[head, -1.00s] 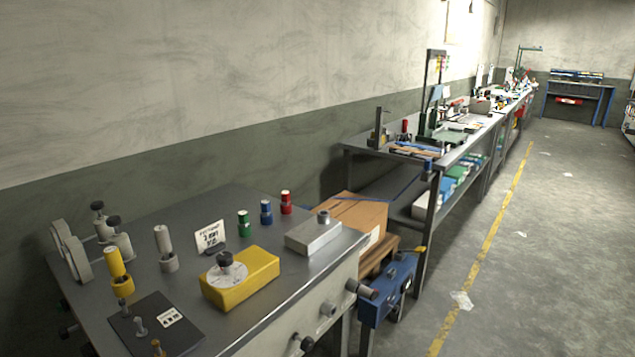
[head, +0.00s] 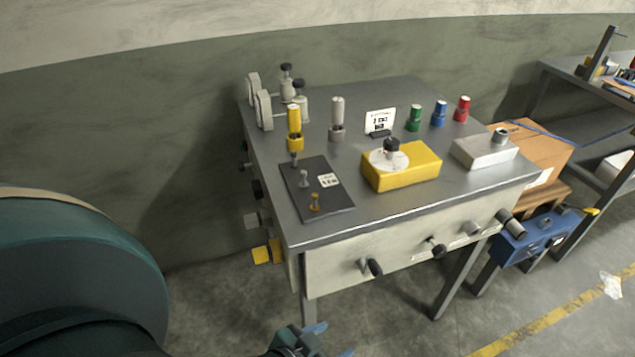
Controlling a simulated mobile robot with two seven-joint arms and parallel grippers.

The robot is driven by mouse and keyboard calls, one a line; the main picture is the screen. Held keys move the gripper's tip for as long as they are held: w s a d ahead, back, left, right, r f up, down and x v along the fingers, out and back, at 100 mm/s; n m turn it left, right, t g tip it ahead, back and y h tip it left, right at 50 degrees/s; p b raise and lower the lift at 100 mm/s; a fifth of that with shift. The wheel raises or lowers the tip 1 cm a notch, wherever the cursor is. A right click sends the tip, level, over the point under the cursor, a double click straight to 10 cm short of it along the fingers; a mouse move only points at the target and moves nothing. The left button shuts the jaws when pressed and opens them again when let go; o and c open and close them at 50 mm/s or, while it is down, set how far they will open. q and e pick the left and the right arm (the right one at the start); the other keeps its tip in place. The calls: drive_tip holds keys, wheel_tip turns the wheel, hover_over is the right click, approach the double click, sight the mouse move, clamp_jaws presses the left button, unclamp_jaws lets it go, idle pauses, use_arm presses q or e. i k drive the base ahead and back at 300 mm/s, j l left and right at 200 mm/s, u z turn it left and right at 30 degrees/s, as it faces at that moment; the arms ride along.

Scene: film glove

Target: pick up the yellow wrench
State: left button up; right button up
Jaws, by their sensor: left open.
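No plainly wrench-shaped yellow thing can be made out. An upright yellow tool (head: 294,127) with a grey lower shaft stands at the left of the metal workbench (head: 410,202), by the back of a dark mat; I cannot tell if it is the wrench. A small yellow piece (head: 585,210) sticks out by the blue box at the right. My left gripper (head: 332,341) is at the bottom edge, partly cut off, open, with blue fingertips. It is below and in front of the bench, well apart from these things. My right gripper is not in view.
On the bench are a yellow block (head: 402,172), a grey metal block (head: 484,153), a dark mat (head: 330,205) and small coloured cylinders (head: 439,115). Knobs (head: 370,267) jut from the bench front. A blue box (head: 530,240) and cardboard box (head: 540,150) stand right.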

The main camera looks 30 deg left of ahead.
sight(292, 110)
drive_tip(key=i+j+u, duration=0.1)
drive_tip(key=j+u, duration=0.15)
drive_tip(key=j, duration=0.15)
drive_tip(key=i+j+u, duration=0.45)
drive_tip(key=j, duration=0.25)
drive_tip(key=k, duration=0.1)
